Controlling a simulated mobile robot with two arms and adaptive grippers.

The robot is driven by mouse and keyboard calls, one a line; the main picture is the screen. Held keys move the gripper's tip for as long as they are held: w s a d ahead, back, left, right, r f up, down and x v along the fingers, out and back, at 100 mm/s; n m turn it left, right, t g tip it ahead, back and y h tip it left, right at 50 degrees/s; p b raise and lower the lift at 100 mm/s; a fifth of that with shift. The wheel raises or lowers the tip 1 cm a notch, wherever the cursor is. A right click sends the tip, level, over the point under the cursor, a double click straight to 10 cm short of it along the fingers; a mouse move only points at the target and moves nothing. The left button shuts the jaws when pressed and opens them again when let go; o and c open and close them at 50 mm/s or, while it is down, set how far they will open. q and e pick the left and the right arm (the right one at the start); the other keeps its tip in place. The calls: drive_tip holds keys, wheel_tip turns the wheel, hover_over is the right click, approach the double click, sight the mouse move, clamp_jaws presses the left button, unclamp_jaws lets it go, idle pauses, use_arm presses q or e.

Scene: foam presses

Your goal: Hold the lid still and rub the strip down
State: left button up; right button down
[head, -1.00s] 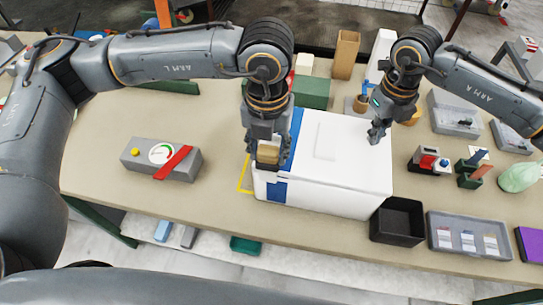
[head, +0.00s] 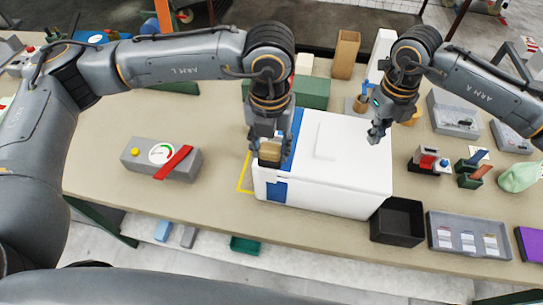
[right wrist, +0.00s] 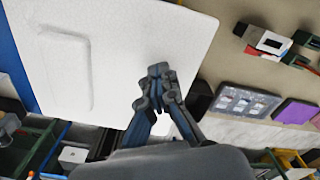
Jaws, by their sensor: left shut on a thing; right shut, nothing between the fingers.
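A white foam box with a white lid (head: 350,150) stands on the bench; the lid also shows in the right wrist view (right wrist: 115,45). A blue strip (head: 277,191) runs over the lid's left end and down the front side. My left gripper (head: 270,146) is shut on a tan block (head: 270,153) at the strip; its fingers and the block hide part of the strip. Whether the block touches the strip is unclear. My right gripper (head: 375,135) is shut and empty at the lid's right part; it also shows in the right wrist view (right wrist: 160,72). Contact with the lid is unclear.
A grey gauge box (head: 135,163) with a red bar lies to the left. A black open bin (head: 395,237) and a grey card tray (head: 440,246) stand right of the foam box. A green block (head: 312,92) is behind. The bench between gauge box and foam box is mostly clear.

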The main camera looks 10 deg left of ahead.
use_arm(q)
drive_tip(key=shift+w+f, duration=0.15)
drive_tip(key=shift+w, duration=0.7)
use_arm(e)
drive_tip(key=shift+s+f, duration=0.1)
drive_tip(key=shift+f, duration=0.1)
use_arm(q)
drive_tip(key=shift+w, duration=0.7)
drive_tip(key=shift+r, duration=0.2)
drive_tip(key=shift+r, duration=0.7)
drive_tip(key=s+r, duration=0.2)
drive_tip(key=s, duration=0.6)
